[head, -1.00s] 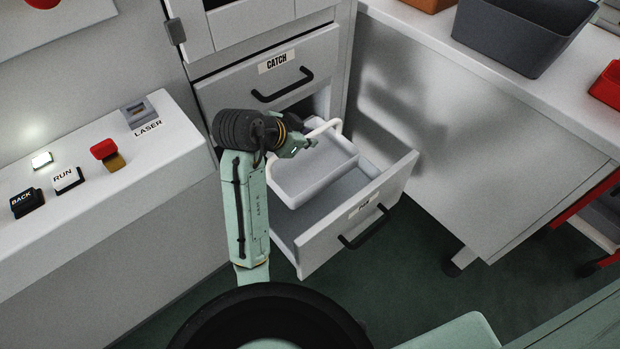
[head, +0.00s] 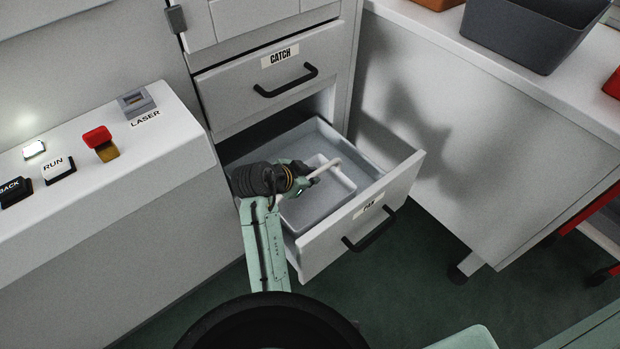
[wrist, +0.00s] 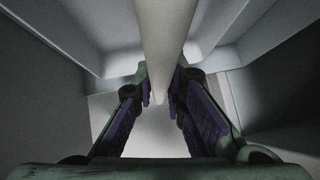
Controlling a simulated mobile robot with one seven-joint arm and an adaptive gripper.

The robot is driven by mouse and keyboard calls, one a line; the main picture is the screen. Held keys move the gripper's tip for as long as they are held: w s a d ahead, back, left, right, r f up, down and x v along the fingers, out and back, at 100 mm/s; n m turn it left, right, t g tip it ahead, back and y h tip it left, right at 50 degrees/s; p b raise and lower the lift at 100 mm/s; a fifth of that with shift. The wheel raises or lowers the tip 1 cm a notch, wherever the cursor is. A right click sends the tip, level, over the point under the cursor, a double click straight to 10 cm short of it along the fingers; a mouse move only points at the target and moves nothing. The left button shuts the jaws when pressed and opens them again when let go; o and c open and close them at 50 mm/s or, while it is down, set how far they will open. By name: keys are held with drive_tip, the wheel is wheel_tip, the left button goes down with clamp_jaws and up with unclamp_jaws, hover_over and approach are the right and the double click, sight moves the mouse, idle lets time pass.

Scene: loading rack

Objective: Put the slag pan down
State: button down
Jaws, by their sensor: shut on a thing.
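The slag pan (head: 345,182) is a pale, box-shaped tray with a white bar handle (head: 328,168). It is low inside the open lower drawer (head: 325,243), within the drawer's walls. My gripper (head: 304,174) is shut on the handle from the left. In the wrist view the white handle (wrist: 165,45) runs between the purple-padded fingers of my gripper (wrist: 160,88). My arm hides the left part of the pan. I cannot tell whether the pan's underside touches the drawer floor.
The CATCH drawer (head: 262,92) above is shut. A control ledge (head: 165,150) with several buttons stands at the left. A worktop (head: 590,110) with a dark grey bin (head: 520,35) is at the right. The lower drawer's front has a black handle (head: 369,230).

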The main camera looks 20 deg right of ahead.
drive_tip(key=shift+f, duration=0.45)
drive_tip(key=shift+f, duration=0.2)
drive_tip(key=c, duration=1.6)
unclamp_jaws()
drive_tip(key=shift+c, duration=0.2)
drive_tip(key=shift+r, duration=0.25)
drive_tip(key=b+v, duration=0.1)
drive_tip(key=v, duration=0.6)
drive_tip(key=shift+a, duration=0.15)
drive_tip(key=shift+s+r, duration=0.1)
drive_tip(key=shift+s, duration=0.05)
